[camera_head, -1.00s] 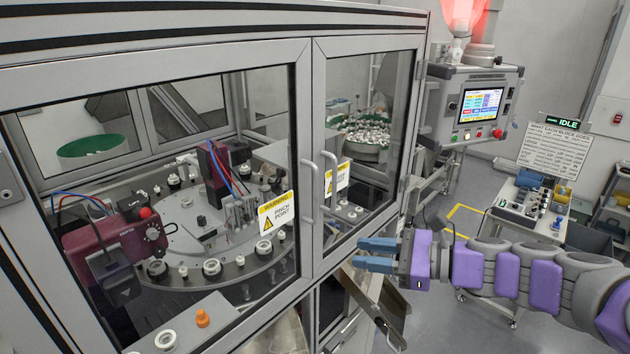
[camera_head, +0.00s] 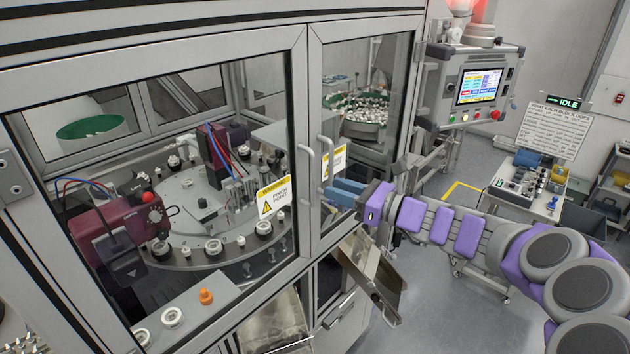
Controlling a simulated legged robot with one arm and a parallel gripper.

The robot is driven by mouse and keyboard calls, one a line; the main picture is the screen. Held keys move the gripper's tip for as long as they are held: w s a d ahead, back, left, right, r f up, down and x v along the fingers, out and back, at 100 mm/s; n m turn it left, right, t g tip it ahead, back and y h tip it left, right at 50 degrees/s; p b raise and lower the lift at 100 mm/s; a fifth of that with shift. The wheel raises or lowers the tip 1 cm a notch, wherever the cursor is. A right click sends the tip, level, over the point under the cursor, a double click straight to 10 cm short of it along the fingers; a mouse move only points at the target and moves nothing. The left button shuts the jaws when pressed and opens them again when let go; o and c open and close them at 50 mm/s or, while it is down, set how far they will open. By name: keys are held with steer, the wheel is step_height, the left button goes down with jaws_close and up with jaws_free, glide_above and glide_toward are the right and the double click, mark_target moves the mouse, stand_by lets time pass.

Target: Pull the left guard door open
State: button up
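The left guard door (camera_head: 300,105) is a grey-framed glazed door and looks shut. Its vertical bar handle (camera_head: 307,178) sits on the right stile, close beside the handle (camera_head: 326,158) of the right guard door (camera_head: 412,120). My gripper (camera_head: 336,191), with blue fingers and a purple body, is in front of the right door, to the right of both handles. Its fingers point left and are apart from the left door's handle, with a gap between them and nothing held. Whether a fingertip touches the right handle cannot be told.
A metal chute (camera_head: 372,275) juts out below my gripper. A control panel (camera_head: 478,88) hangs at the right of the cell, and a cart (camera_head: 525,195) with an IDLE sign stands farther right. Behind the glass is a rotary table (camera_head: 200,225).

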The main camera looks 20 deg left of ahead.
mark_target(314, 202)
steer(key=a, duration=0.5)
steer(key=w+a, duration=0.1)
steer(key=a, duration=0.1)
steer(key=shift+a+f, duration=0.1)
steer(key=shift+a, duration=0.2)
steer(key=shift+w+d, duration=0.1)
steer(key=shift+d, duration=0.35)
jaws_close()
steer(key=shift+r, duration=0.2)
